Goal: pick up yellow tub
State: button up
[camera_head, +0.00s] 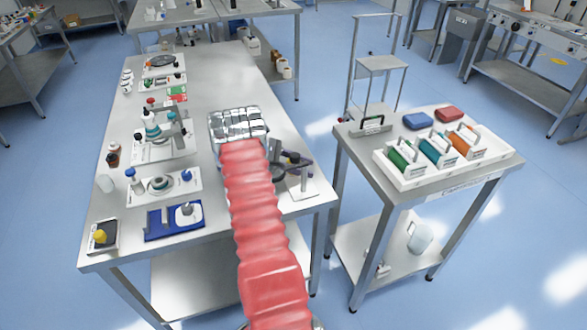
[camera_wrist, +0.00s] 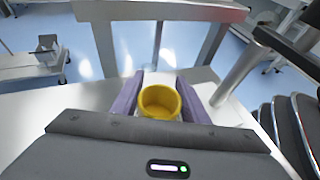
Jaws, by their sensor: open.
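The yellow tub (camera_wrist: 158,101) is round and open at the top. In the wrist view it stands upright between the two purple fingers of my gripper (camera_wrist: 159,82). The fingers are open, one on each side of the tub. I cannot tell whether either finger touches it. I cannot make out this tub in the head view. There my gripper (camera_head: 294,166) is at the right side of the long steel table (camera_head: 215,85), partly hidden by my red-sleeved arm.
A white stand (camera_head: 308,187) with a thin post is close beside my gripper. Trays, bottles and a blue mat (camera_head: 174,221) line the table's left side. A dark tray (camera_head: 103,237) with a yellow item is at the front left.

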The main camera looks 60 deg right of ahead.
jog(key=c, duration=0.8)
jog(key=shift+o, duration=0.2)
jog(key=shift+r, duration=0.15)
notch_tip(320, 180, up, 10)
dwell(0.6)
